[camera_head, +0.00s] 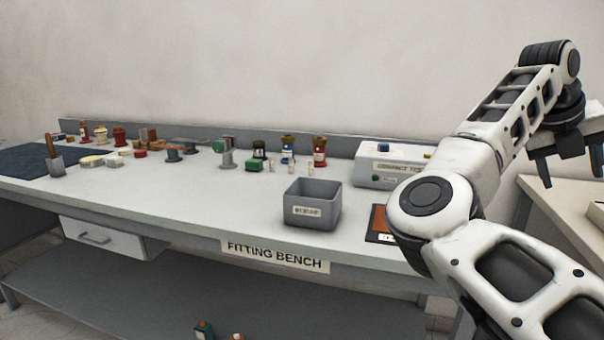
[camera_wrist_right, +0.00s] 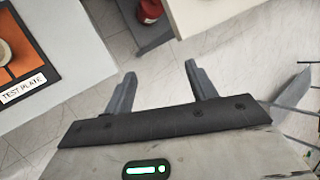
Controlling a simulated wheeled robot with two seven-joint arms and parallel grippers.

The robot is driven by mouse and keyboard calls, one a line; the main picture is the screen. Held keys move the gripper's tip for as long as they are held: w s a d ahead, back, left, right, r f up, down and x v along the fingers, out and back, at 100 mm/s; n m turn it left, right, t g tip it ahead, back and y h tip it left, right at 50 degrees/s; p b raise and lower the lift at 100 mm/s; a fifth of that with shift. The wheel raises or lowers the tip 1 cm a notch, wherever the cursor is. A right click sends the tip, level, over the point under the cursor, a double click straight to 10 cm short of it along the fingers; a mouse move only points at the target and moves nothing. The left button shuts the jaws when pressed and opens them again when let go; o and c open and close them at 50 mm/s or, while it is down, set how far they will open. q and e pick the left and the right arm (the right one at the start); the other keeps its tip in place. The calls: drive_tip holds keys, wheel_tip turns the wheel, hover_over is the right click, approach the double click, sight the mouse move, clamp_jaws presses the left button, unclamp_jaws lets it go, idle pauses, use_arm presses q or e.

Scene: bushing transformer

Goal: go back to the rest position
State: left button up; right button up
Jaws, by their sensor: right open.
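My right gripper (camera_head: 570,165) is raised at the right of the head view, beyond the right end of the fitting bench (camera_head: 190,202). Its fingers point down. In the right wrist view the right gripper (camera_wrist_right: 161,85) is open, with two separate fingers and nothing between them, above the tiled floor (camera_wrist_right: 165,75). My right arm crosses the right side of the head view and hides part of the bench end. My left gripper is not in the frames.
A grey bin (camera_head: 313,214) stands near the bench's front edge. Several small parts and bottles line its back. A white tester box (camera_head: 378,177) and an orange test plate (camera_wrist_right: 25,65) are at the right end. Another table (camera_head: 555,196) stands farther right.

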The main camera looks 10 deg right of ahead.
drive_tip(key=s+d+r+g+h, duration=0.2)
drive_tip(key=s+d+g+h, duration=0.35)
drive_tip(key=h, duration=0.35)
drive_tip(key=w+a+f+n+t+h, duration=0.1)
drive_tip(key=w+a+n+t+h, duration=0.3)
drive_tip(key=a+n+t, duration=0.4)
drive_tip(key=w+a+n+t+h, duration=0.4)
drive_tip(key=a+n+t, duration=0.1)
drive_tip(key=n+t, duration=0.45)
drive_tip(key=w+a+f+n+t+y, duration=0.3)
drive_tip(key=a+f+n+t+y, duration=0.95)
drive_tip(key=n+y, duration=0.65)
drive_tip(key=s+a+f+n+g+y, duration=0.3)
drive_tip(key=a+f, duration=0.2)
drive_tip(key=f, duration=0.3)
drive_tip(key=s+a+f+n+g+y, duration=0.2)
drive_tip(key=a+f+n+g+y, duration=0.2)
drive_tip(key=a+f, duration=0.3)
drive_tip(key=s+a+f+n+g, duration=0.1)
drive_tip(key=s+a+f+g, duration=0.2)
drive_tip(key=s+f, duration=0.4)
drive_tip(key=s+a+f+n+g+y, duration=0.1)
drive_tip(key=s+a+f+g, duration=0.3)
drive_tip(key=s+f, duration=0.3)
drive_tip(key=shift+s+f, duration=0.3)
drive_tip(key=shift+s, duration=0.45)
